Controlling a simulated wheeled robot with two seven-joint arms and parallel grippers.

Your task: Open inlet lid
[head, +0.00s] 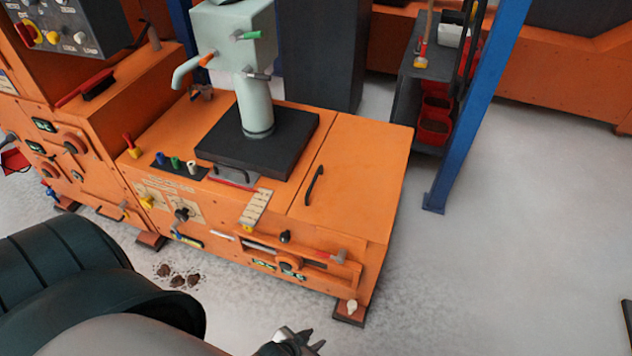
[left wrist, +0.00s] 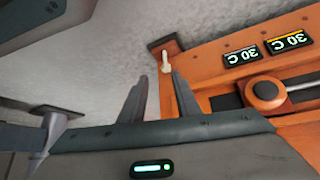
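The orange machine (head: 345,262) stands in the middle of the head view. Its top has a flat orange panel (head: 372,150) with a black bar handle (head: 314,186), lying flat and closed; it looks like the lid. Left of it is a black plate (head: 290,125) with its own handle (head: 231,172), under a grey-green column. I cannot tell for certain which is the inlet lid. My left gripper (head: 308,341) is low at the bottom of the head view, in front of the machine and touching nothing. In the left wrist view its fingers (left wrist: 160,88) are apart and empty. My right gripper is not seen.
A small pale knob (head: 352,306) sits on the machine's foot. A blue post (head: 478,105) and dark shelf (head: 427,62) stand behind right. The floor at right is mostly clear.

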